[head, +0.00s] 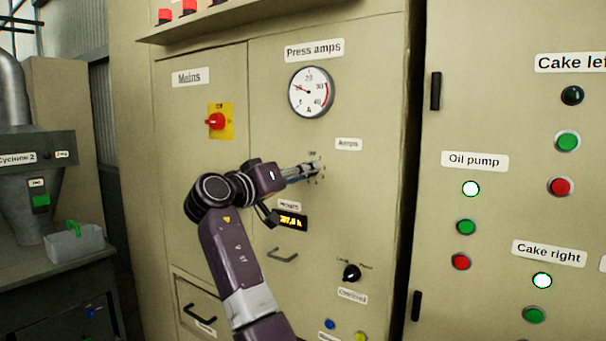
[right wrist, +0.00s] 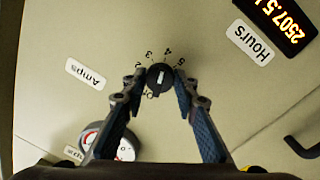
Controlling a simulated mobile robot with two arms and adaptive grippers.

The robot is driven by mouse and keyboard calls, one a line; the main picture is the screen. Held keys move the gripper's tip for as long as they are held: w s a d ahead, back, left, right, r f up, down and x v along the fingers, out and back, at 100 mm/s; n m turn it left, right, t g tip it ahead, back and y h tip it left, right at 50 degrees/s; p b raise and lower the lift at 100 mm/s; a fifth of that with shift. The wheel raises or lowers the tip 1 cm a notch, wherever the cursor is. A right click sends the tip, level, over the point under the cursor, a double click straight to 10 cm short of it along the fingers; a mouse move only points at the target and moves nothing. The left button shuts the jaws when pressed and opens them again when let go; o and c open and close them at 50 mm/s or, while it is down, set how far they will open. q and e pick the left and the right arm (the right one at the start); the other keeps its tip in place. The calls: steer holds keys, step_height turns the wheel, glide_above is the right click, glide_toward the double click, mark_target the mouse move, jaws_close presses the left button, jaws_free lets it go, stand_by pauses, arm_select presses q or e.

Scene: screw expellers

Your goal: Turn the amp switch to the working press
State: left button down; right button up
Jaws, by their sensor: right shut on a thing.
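The amp switch (right wrist: 160,78) is a small black rotary knob with a white mark, ringed by numbers, in the right wrist view. The "Amps" label (head: 348,144) sits above it in the head view. My right gripper (right wrist: 161,84) has a finger on either side of the knob and is shut on it. In the head view my right gripper (head: 316,166) reaches the cabinet front and hides most of the knob. I cannot tell exactly which number the mark points to. The round press amps meter (head: 311,92) has its needle toward the upper left. My left gripper is out of view.
The right cabinet has several lamps and buttons, including a green button (head: 568,141).

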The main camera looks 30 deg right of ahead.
steer(key=shift+f, duration=0.2)
steer(key=o, duration=1.2)
steer(key=shift+r, duration=0.1)
steer(key=shift+c, duration=0.2)
steer(key=v, duration=1.2)
